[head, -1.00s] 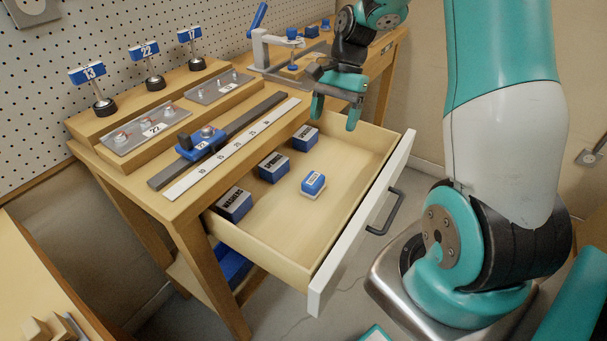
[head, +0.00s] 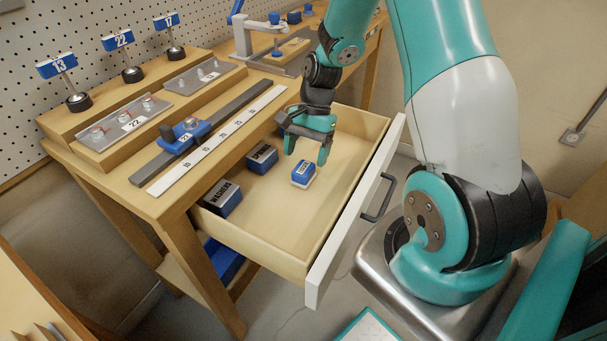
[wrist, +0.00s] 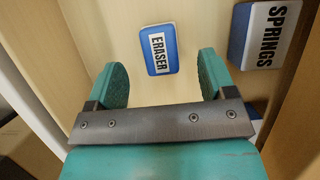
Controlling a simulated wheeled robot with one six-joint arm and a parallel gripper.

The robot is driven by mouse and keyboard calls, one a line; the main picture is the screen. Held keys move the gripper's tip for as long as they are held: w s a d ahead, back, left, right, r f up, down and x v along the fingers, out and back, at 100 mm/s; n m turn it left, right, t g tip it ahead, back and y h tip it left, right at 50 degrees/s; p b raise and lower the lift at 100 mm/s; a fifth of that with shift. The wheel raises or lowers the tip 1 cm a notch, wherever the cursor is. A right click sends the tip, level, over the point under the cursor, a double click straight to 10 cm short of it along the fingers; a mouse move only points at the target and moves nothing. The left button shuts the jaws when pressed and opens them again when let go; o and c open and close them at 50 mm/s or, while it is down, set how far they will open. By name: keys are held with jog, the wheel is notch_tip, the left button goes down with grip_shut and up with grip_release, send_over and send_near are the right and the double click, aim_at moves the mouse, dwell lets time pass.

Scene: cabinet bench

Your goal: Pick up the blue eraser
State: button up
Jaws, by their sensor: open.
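The blue eraser (head: 303,174) has a white label and a pale base, and lies on the floor of the open drawer (head: 262,238). In the wrist view the eraser (wrist: 159,49) lies beyond the fingertips, between their lines, with the label reading ERASER. My gripper (head: 307,152) is open and empty, just above and behind the eraser in the head view. Its two teal fingers (wrist: 162,75) show apart in the wrist view. No finger visibly touches the eraser.
A SPRINGS box (wrist: 268,35) stands right of the eraser in the wrist view. A WASHERS box (head: 222,198) sits at the drawer's near left. The white drawer front (head: 352,214) has a dark handle. The drawer floor around the eraser is clear.

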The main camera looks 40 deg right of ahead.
aim_at(305, 167)
jog(key=x, duration=0.5)
jog(key=shift+d+f, duration=0.2)
jog(key=shift+d, duration=0.1)
jog(key=shift+c, duration=0.4)
jog(key=c, duration=0.9)
